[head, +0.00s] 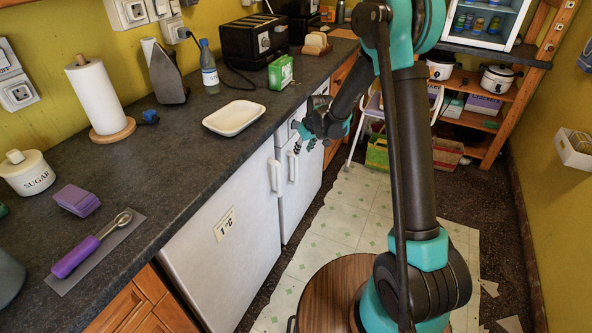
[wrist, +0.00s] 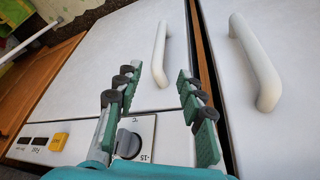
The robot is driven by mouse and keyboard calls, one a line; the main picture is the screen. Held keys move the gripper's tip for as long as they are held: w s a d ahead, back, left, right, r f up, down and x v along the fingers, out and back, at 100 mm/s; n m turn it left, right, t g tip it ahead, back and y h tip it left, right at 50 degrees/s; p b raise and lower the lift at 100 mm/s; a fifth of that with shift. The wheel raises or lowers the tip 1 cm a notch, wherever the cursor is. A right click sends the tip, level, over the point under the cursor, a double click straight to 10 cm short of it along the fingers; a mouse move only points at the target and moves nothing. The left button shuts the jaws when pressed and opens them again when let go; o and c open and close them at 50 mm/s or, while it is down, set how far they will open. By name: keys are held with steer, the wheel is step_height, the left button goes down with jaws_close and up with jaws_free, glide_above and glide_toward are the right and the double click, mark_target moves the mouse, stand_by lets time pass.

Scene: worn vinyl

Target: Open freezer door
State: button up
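The freezer door (head: 301,193) is the white front of the farther appliance, and it looks shut. In the wrist view it is the left white door (wrist: 105,55), beside a panel with a dial (wrist: 128,143) marked -15 and °C. Its white bar handle (head: 292,166) shows upright in the head view. In the wrist view the handle (wrist: 160,52) lies ahead, its near end between the fingertips in the picture. My gripper (head: 303,138) is open and empty near the top of the freezer front, just above the handle; it also shows in the wrist view (wrist: 157,82). I see no grip on the handle.
The fridge door (head: 225,250) with a 1 °C label stands nearer, shut, its own handle (head: 274,176) close beside the freezer's; that handle also shows in the wrist view (wrist: 258,62). The dark counter (head: 165,165) overhangs both.

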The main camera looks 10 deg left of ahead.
mark_target(297, 166)
steer(key=x, duration=1.6)
steer(key=shift+s+d+f, duration=0.1)
steer(key=shift+f, duration=0.15)
jaws_close()
